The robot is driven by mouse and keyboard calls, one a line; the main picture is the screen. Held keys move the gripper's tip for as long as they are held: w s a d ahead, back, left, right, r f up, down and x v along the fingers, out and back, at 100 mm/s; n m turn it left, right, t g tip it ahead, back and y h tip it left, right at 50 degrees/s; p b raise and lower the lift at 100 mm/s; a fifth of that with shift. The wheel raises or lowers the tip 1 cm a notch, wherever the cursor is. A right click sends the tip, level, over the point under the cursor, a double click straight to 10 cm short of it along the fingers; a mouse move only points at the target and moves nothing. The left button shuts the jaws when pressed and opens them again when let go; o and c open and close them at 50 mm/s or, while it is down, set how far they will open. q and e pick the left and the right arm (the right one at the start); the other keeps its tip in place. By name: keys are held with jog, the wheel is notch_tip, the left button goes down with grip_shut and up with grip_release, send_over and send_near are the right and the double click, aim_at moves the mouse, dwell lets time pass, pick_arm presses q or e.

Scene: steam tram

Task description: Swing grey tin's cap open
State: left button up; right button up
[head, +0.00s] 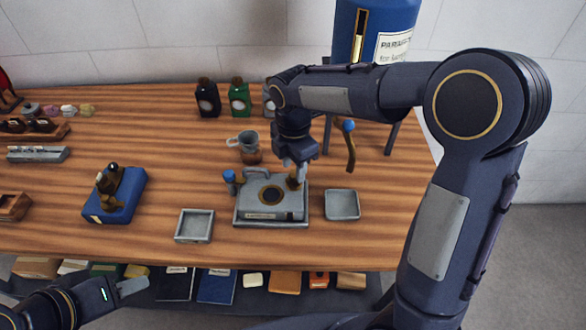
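The grey tin (272,205) sits on a grey tray (268,222) near the table's front edge. It has a dark round patch with a ring on its top, a handle at its back left and a small brownish part (294,182) at its back right, which may be the cap. My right gripper (299,172) points down just above that brownish part. I cannot tell whether it touches it or how far the fingers are apart. My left gripper (133,287) is low at the left, in front of the table edge, far from the tin; its finger gap is unclear.
Shallow grey trays stand left (194,226) and right (342,205) of the tin. A blue-knobbed part (229,181), a grey jug (243,140) and bottles (239,98) are close by. A blue box (115,197) stands left. A large blue tank (376,25) rises behind.

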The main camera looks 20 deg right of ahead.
jog(key=shift+f, duration=0.95)
grip_shut()
